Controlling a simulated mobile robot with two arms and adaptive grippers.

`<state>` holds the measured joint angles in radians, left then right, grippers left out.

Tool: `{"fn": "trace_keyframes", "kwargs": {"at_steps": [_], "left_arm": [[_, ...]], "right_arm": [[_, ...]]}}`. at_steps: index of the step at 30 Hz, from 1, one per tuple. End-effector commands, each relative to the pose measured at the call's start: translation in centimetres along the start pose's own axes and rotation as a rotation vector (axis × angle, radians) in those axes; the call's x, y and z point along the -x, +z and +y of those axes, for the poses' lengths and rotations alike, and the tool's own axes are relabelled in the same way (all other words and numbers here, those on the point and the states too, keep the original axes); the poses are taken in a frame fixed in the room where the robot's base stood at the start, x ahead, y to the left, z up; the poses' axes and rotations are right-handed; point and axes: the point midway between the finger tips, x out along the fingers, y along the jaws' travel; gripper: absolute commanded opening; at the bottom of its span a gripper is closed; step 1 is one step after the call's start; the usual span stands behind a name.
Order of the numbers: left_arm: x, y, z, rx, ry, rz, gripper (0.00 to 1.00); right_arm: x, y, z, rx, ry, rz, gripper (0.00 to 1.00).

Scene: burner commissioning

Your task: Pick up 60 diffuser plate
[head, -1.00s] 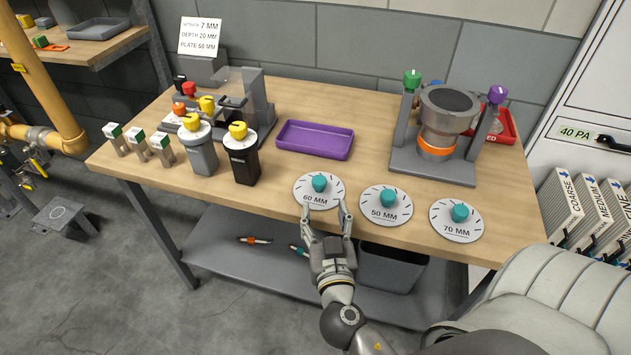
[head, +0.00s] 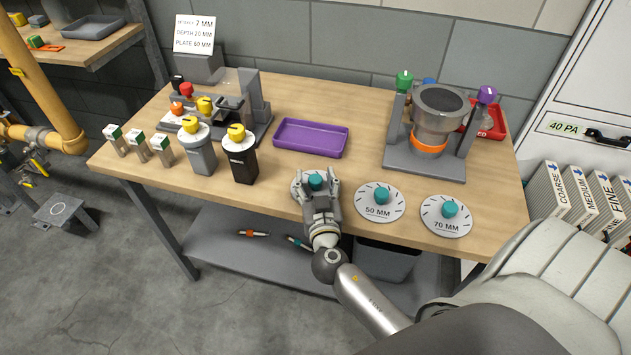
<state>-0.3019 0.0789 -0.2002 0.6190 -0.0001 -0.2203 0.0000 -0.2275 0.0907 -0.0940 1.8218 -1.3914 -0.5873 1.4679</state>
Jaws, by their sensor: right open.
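The 60 mm diffuser plate (head: 298,184) is a white disc with a teal knob (head: 316,181), lying on the wooden bench near its front edge. My right gripper (head: 318,183) is open over the plate, with its fingers on either side of the knob. The hand hides the plate's label and much of its front; I cannot tell whether the fingers touch the knob. The 50 mm plate (head: 378,211) and the 70 mm plate (head: 446,226) lie to the right. My left gripper is not in view.
A purple tray (head: 311,138) lies behind the plate. Two canisters with yellow knobs (head: 240,160) stand to the left. A grey burner fixture (head: 436,125) and a red tray (head: 494,127) stand at the back right.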

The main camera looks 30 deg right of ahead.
Motion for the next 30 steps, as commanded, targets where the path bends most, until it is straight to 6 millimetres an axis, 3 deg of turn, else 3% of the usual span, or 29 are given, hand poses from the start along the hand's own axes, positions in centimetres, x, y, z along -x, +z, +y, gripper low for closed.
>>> {"fn": "trace_keyframes", "kwargs": {"at_steps": [11,24,30], "left_arm": [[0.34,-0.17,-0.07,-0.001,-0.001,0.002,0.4],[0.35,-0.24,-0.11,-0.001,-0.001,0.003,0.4],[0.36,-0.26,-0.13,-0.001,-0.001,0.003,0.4]], "right_arm": [[-0.95,0.06,0.03,-0.001,0.001,-0.001,0.55],[-0.92,0.05,0.02,-0.001,0.001,-0.001,0.0],[-0.94,-0.06,0.01,-0.001,0.001,0.001,0.0]]}}
